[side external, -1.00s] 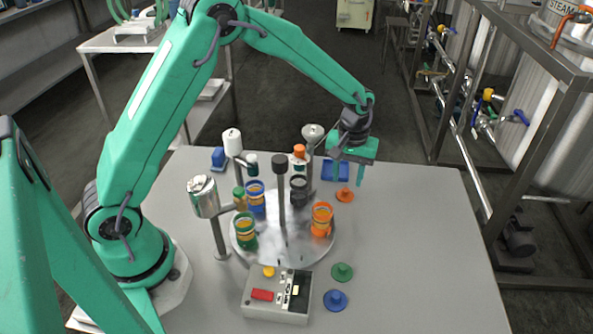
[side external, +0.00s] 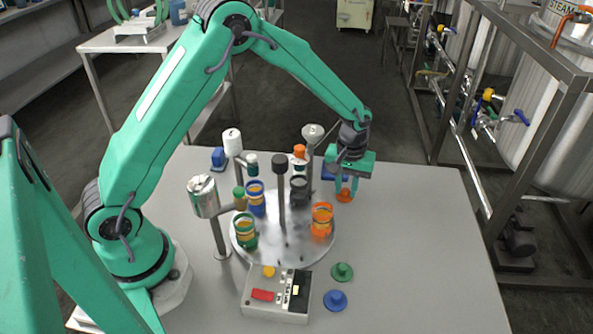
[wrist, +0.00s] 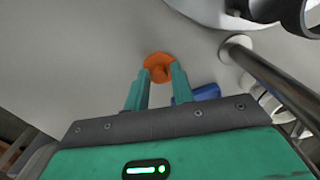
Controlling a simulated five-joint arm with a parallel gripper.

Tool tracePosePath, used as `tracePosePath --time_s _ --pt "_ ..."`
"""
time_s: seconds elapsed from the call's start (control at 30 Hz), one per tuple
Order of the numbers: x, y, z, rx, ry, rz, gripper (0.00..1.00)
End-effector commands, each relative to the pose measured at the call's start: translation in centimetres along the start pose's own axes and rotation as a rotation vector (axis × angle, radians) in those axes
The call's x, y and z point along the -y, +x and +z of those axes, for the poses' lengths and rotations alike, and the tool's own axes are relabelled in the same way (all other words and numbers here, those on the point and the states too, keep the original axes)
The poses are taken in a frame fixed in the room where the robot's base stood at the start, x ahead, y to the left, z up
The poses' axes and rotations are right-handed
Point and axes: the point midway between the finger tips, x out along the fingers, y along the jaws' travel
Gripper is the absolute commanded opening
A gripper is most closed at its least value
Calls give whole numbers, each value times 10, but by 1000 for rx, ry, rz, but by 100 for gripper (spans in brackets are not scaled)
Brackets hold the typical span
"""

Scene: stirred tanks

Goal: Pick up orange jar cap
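The orange jar cap (side external: 345,194) lies on the grey table at the right of the round metal platform. It also shows in the wrist view (wrist: 158,62), with its knob between my two fingertips. My gripper (side external: 347,190) points down over the cap, and its fingers stand on either side of it. In the wrist view my gripper (wrist: 160,70) is open, with a gap between each finger and the knob. I cannot tell whether a fingertip touches the cap's rim.
An orange jar (side external: 321,220) stands on the round platform (side external: 268,253) with other jars. Metal posts with stirrers rise around it. A blue tray (side external: 328,175) sits just behind my gripper. Green (side external: 342,271) and blue (side external: 336,299) caps lie in front. The table's right side is clear.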

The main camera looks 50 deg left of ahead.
Motion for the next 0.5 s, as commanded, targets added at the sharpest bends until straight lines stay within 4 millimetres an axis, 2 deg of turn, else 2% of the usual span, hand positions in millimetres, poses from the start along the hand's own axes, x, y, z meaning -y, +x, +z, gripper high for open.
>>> tracePosePath --time_s 0.03,0.1,0.5 --pt "0 0 0 0 0 0 14" --pt "0 0 0 0 0 0 0" --pt "0 -1 0 0 0 0 0"
